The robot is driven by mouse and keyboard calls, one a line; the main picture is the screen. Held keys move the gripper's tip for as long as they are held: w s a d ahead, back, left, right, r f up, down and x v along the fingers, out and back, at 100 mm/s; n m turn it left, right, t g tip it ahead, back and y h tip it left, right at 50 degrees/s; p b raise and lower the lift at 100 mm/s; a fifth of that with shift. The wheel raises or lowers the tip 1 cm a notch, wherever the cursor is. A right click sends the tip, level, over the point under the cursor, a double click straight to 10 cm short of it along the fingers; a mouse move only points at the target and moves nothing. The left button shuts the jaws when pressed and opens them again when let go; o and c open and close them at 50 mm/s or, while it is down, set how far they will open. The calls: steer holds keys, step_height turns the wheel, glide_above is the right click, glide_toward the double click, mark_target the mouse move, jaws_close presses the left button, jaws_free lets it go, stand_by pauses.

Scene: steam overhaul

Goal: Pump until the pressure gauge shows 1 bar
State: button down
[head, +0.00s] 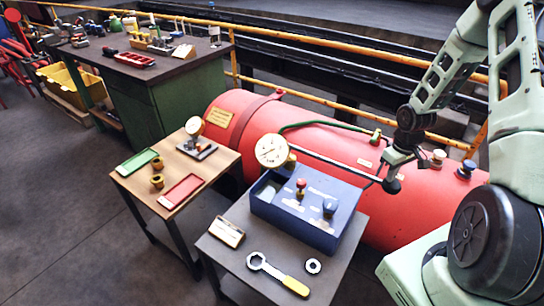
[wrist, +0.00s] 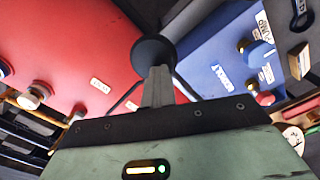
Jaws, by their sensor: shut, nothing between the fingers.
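The pressure gauge (head: 271,150) has a round white dial and stands at the back of the blue box (head: 322,222); its reading is too small to tell. A dark lever rod (head: 335,164) runs from near the gauge toward a black ball knob (head: 391,185). The knob fills the upper middle of the wrist view (wrist: 153,52). My gripper (head: 393,170) is shut and empty, with its fingertips (wrist: 157,72) at the knob, overlapping it in view; I cannot tell whether they touch. The box has a red knob (head: 301,183) and a blue knob (head: 330,207).
A yellow-handled wrench (head: 275,270) and a ring (head: 313,266) lie in front. A wooden-topped table (head: 215,165) with a smaller gauge (head: 194,125) stands left.

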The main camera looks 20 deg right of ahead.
mark_target(386, 185)
step_height(386, 185, down, 5)
steer(key=b, duration=0.2)
steer(key=shift+a+b, duration=0.1)
steer(key=shift+b, duration=0.3)
step_height(386, 185, up, 16)
steer(key=p, duration=1.3)
steer(key=shift+p, duration=0.3)
steer(key=shift+f, duration=0.15)
step_height(386, 185, down, 16)
steer(key=b, duration=1.1)
step_height(386, 185, up, 16)
steer(key=p, duration=1.2)
steer(key=shift+p, duration=0.4)
